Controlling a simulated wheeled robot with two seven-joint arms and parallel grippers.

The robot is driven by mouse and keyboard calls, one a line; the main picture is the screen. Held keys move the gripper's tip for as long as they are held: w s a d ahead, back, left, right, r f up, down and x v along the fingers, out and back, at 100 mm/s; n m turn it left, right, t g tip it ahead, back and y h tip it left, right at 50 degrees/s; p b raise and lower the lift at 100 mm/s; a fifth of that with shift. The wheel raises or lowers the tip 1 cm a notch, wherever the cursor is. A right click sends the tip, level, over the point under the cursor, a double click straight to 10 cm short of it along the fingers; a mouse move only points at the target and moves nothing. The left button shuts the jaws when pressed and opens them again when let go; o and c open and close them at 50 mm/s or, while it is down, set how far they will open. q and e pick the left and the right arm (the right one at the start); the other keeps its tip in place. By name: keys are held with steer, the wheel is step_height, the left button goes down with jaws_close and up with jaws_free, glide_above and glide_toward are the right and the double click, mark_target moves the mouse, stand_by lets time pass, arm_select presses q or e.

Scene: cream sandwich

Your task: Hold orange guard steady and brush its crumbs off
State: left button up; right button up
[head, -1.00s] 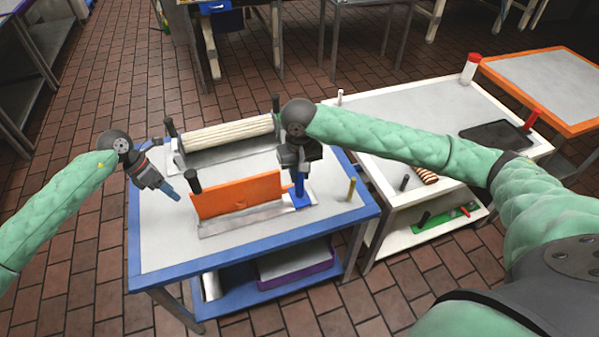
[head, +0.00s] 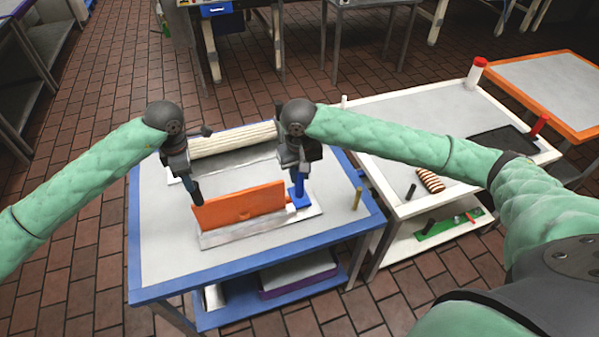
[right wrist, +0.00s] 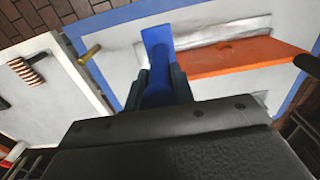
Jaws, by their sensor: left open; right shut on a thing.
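The orange guard (head: 240,206) stands upright along a metal strip (head: 262,232) on the blue-edged table; it also shows in the right wrist view (right wrist: 240,57). My left gripper (head: 197,192) is open, pointing down at the guard's left end, around or beside the dark post there; I cannot tell whether it touches. My right gripper (head: 299,172) is shut on a blue brush (head: 299,198), held upright by the guard's right end. The brush fills the jaws in the right wrist view (right wrist: 158,75); its lower end is over the strip. Crumbs are too small to make out.
A ribbed cream roller (head: 235,138) lies behind the guard. A small brass peg (head: 357,198) stands near the table's right edge. The white table (head: 430,118) to the right holds a striped roll (head: 431,180) and a dark tray (head: 500,140). The table's front left is clear.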

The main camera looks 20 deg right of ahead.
mark_target(195, 193)
arm_select(q)
steer(key=shift+f, duration=4.2)
steer(key=shift+c, duration=0.2)
jaws_close()
steer(key=shift+o, duration=0.2)
jaws_free()
jaws_close()
